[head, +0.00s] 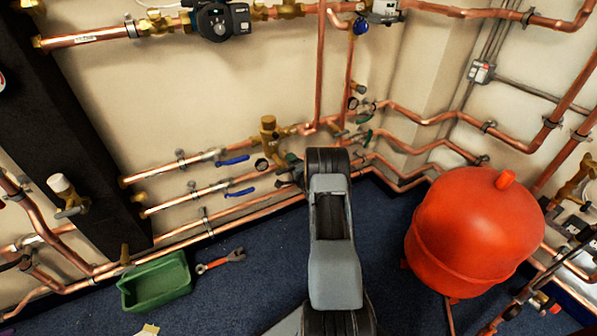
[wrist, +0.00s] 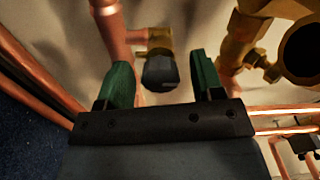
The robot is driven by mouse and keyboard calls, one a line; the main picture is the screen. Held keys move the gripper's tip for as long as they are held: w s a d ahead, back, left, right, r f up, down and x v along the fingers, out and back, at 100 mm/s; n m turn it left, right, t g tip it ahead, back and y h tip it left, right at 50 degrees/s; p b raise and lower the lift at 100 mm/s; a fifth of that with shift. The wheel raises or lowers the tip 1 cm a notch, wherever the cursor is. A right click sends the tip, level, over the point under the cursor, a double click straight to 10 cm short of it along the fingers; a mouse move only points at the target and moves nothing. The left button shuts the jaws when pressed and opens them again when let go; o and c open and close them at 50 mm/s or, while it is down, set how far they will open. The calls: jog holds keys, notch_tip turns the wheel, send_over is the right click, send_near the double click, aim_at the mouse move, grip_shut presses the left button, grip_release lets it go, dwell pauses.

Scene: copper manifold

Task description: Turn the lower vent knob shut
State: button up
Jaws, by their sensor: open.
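A dark, blunt vent knob (wrist: 160,73) on a brass fitting (wrist: 155,40) shows in the wrist view, beside a vertical copper pipe. My gripper (wrist: 161,62) is open, its two green-padded fingers apart to the left and right of the knob. A clear gap shows on each side, and I see no contact. How deep the knob sits between the fingers is hard to tell. In the head view, my arm hides most of the gripper and the spot in front of it. I cannot make out this knob there.
A larger brass fitting with a dark round opening (wrist: 300,50) stands close to the right finger. Copper pipes run low along the wall, with blue-handled valves (head: 232,161). A red tank (head: 470,235) stands right; a green tray (head: 155,283) and wrench (head: 222,261) lie on the floor.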

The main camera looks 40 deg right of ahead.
jog(key=s+a+p, duration=0.1)
jog(key=s+p, duration=0.2)
jog(key=s, duration=1)
jog(key=shift+a+p, duration=0.4)
